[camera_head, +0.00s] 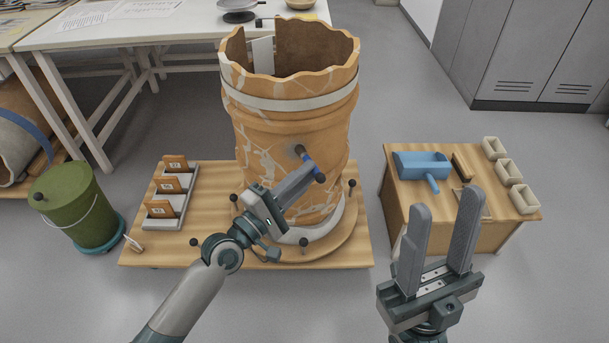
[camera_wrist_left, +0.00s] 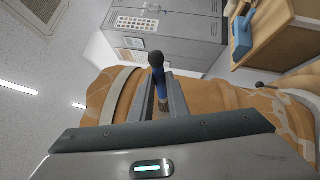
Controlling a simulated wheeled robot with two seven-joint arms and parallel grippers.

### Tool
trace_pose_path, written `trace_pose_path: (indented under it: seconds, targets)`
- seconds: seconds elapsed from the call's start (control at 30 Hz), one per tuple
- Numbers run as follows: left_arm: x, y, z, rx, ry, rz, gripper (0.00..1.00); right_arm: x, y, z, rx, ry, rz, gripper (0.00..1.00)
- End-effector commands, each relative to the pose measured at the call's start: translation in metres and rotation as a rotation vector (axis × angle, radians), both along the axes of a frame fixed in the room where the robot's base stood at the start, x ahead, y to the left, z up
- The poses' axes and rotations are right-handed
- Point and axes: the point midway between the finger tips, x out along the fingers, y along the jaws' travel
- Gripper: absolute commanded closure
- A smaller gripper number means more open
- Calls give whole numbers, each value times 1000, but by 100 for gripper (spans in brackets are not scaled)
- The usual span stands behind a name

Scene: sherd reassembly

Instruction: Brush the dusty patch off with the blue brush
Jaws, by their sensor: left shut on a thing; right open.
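The large orange clay vessel (camera_head: 290,130) with pale crack lines and a pale band stands upright on a wooden base. My left gripper (camera_head: 305,172) is shut on the blue brush (camera_head: 308,160) in front of the vessel's middle. The brush also shows in the left wrist view (camera_wrist_left: 162,88), with its dark knob end up and pale bristles low by the vessel wall. A small greyish dusty patch (camera_head: 299,149) shows at the brush tip; I cannot tell whether the bristles touch it. My right gripper (camera_head: 443,240) is open and empty, in front of the right-hand table.
The wooden table (camera_head: 470,228) at right holds a blue scoop (camera_head: 422,166) and several small trays (camera_head: 508,172). A rack with labelled sherds (camera_head: 170,190) lies left of the vessel. A green bucket (camera_head: 75,205) stands at far left. Dark knobs (camera_head: 352,183) surround the vessel's foot.

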Motion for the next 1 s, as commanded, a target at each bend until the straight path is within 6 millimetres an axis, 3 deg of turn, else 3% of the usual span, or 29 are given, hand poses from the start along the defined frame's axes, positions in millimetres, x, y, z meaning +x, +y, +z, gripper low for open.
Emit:
trace_pose_path:
  seconds: [0.57,1.0]
  targets:
    - [0,0,9,0,0,0,100,0,0,10,0,0,0,57]
    - [1,0,39,1,-1,0,100,0,0,41,0,0,0,57]
